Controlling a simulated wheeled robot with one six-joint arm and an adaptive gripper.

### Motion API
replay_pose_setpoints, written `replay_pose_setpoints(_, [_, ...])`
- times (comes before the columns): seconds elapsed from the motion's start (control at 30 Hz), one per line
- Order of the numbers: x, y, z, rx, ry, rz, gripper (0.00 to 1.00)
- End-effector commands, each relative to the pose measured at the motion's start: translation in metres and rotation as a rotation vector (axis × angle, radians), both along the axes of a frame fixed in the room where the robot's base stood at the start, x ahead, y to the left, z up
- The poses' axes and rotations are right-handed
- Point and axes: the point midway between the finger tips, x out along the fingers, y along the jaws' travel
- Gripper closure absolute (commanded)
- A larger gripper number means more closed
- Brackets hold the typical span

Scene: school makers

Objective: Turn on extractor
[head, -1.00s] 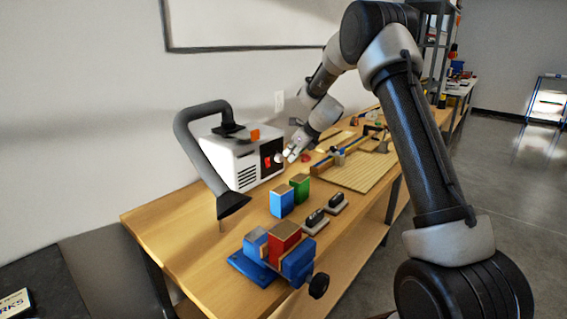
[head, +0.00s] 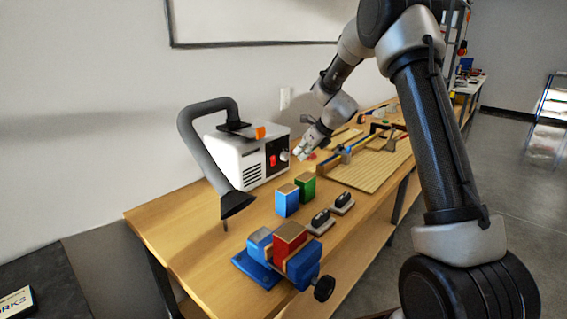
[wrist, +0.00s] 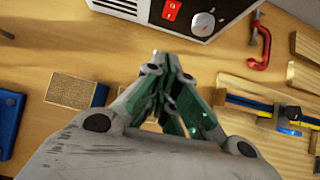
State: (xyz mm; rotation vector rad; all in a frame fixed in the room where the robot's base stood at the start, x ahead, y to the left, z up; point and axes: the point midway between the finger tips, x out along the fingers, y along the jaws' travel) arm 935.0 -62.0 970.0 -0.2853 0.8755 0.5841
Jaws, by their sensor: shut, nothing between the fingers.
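The extractor (head: 238,155) is a white box with a grey bent hose (head: 205,150) and a dark hood (head: 236,204), standing on the workbench against the wall. Its dark front panel has a red rocker switch (head: 273,160) and a pale round knob (head: 284,156). In the wrist view the red switch (wrist: 172,11) and the knob (wrist: 203,23) show at the top edge. My gripper (head: 299,154) is shut and empty, a little to the right of the panel and apart from it. In the wrist view its fingertips (wrist: 172,62) lie below the panel. I cannot tell whether the switch is on.
A blue block (head: 287,203) and a green block (head: 305,187) stand in front of the extractor. A blue vise (head: 258,268) holding a red block (head: 287,243) is at the near end. A red clamp (wrist: 260,42) lies right of the panel.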

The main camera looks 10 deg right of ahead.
Motion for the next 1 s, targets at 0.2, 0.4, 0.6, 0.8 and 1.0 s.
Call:
replay_pose_setpoints(0.2, [0.005,0.004,-0.008,0.001,0.002,0.000,1.00])
replay_pose_setpoints(0.4, [0.022,0.017,-0.037,0.000,0.004,0.002,1.00])
replay_pose_setpoints(0.6, [0.044,0.033,-0.071,0.000,0.002,0.002,1.00])
replay_pose_setpoints(0.8, [0.067,0.050,-0.083,-0.001,-0.001,0.003,1.00])
replay_pose_setpoints(1.0, [0.081,0.058,-0.084,0.000,0.000,0.000,1.00])
